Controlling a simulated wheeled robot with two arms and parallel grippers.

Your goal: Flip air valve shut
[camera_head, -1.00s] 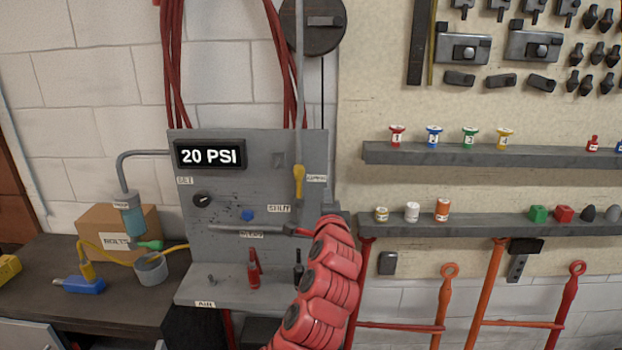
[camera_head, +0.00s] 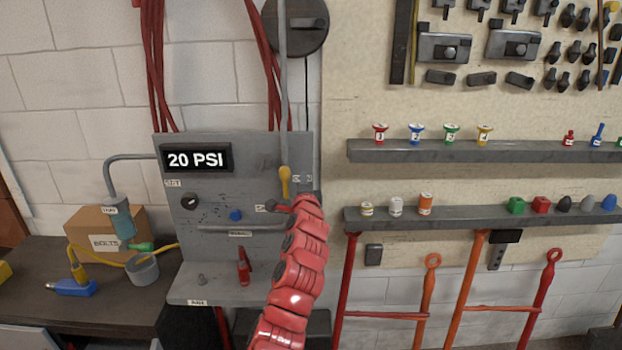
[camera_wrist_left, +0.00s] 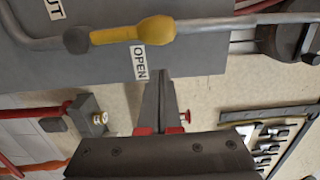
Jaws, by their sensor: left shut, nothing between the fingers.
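The yellow air valve handle (camera_head: 285,182) lies in line with the grey vertical pipe, at the right edge of the grey panel (camera_head: 212,262). My right gripper is not in view.
Shelves (camera_head: 480,152) with small parts stand to the right. A BOLTS box (camera_head: 107,229) sits at left.

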